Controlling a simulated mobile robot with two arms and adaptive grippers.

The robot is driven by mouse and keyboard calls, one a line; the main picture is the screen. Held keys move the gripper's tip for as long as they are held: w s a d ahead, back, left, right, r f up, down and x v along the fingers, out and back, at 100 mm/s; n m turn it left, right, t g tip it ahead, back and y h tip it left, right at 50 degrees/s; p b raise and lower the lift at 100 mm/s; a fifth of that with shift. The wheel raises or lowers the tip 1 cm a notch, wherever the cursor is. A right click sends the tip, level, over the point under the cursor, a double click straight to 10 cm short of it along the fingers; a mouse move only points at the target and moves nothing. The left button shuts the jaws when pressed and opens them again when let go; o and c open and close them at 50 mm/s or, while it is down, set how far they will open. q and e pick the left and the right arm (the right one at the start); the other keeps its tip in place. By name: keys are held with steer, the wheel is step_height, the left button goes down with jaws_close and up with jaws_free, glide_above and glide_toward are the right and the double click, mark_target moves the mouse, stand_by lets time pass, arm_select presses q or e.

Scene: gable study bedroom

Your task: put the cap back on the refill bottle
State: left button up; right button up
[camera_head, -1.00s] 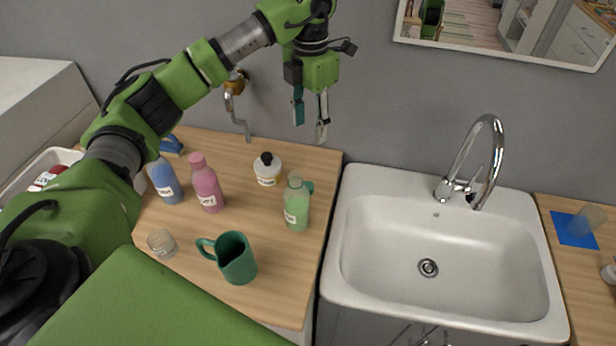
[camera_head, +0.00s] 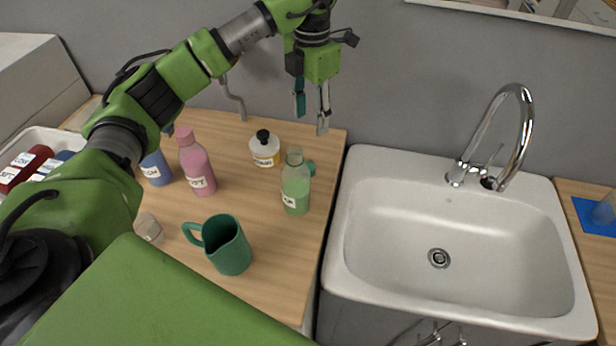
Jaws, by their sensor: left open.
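A green bottle (camera_head: 295,189) with a pale label and a clear-looking neck stands upright near the right edge of the wooden counter. A small teal round piece (camera_head: 310,167), which looks like a cap, shows just behind its right shoulder, partly hidden. I cannot tell whether it touches the bottle. My left gripper (camera_head: 311,112) points down with its fingers apart and empty. In the picture it is above and behind the green bottle, in front of the grey wall. My right gripper is not in view.
A white bottle with a black top (camera_head: 264,150), a pink bottle (camera_head: 196,165), a blue bottle (camera_head: 156,168), a green mug (camera_head: 229,246) and a small glass (camera_head: 149,229) share the counter. A white sink (camera_head: 350,235) adjoins it on the right. A tray (camera_head: 40,136) holds bottles at left.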

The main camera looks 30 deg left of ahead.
arm_select(q)
step_height(320, 180, down, 2)
steer(key=shift+f+b, duration=0.1)
steer(key=shift+b, duration=0.45)
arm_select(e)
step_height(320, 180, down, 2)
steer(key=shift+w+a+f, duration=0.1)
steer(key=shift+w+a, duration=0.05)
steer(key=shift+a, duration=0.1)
arm_select(q)
steer(key=p, duration=0.2)
glide_above(311, 167)
step_height(311, 167, down, 7)
steer(key=shift+a+f, duration=0.1)
steer(key=shift+f, duration=0.6)
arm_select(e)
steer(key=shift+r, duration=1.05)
